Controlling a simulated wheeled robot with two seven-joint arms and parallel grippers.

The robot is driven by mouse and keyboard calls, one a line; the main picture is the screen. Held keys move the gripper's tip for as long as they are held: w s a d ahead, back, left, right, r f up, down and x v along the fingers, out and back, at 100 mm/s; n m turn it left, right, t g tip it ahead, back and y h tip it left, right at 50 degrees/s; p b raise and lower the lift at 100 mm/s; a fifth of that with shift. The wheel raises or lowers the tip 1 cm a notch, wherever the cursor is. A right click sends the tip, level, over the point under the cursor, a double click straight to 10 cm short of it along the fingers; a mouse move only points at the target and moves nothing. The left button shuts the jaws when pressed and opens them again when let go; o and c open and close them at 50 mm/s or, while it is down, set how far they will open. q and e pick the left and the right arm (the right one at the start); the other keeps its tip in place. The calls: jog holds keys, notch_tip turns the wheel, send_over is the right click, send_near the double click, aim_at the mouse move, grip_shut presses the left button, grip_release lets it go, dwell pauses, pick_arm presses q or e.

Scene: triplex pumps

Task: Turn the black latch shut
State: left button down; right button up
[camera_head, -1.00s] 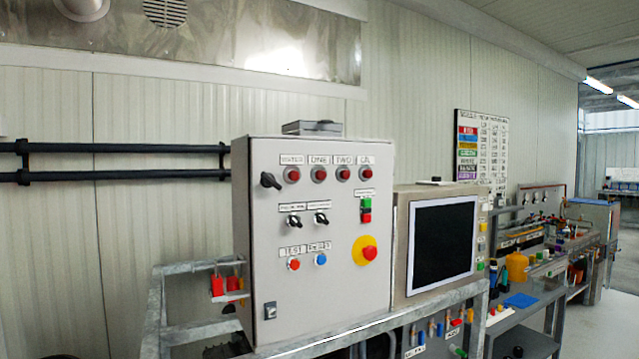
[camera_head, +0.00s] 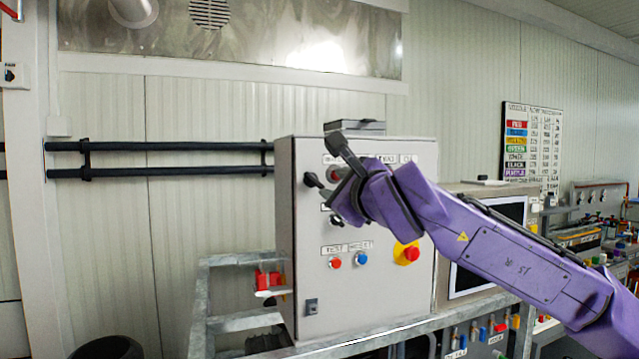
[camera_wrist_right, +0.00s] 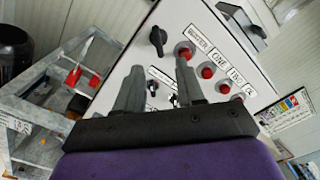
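The black latch (camera_head: 313,180) is a small dark handle at the upper left of the grey cabinet door (camera_head: 312,240). In the head view it slants down to the right. In the right wrist view the latch (camera_wrist_right: 158,38) lies beyond the fingertips, roughly in line with the gap between them. My right gripper (camera_head: 330,168) is open and empty, close in front of the door and just right of the latch in the head view. Its two grey fingers (camera_wrist_right: 158,72) are spread in the wrist view. Contact with the latch cannot be seen. My left gripper is not in view.
Red buttons (camera_wrist_right: 208,72) sit right of the latch, with black selector switches below. A red-and-yellow emergency stop (camera_head: 406,253) is lower right on the door. A metal frame (camera_head: 215,300) and red handles (camera_head: 268,279) are left of the cabinet. A monitor (camera_head: 490,240) stands to its right.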

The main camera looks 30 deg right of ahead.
aim_at(316, 182)
jog(key=p+x, duration=0.3)
jog(key=x, duration=0.4)
jog(key=shift+w+r, duration=0.1)
jog(key=shift+w, duration=0.2)
jog(key=shift+w+d+f, duration=0.2)
jog(key=shift+w, duration=0.55)
grip_shut()
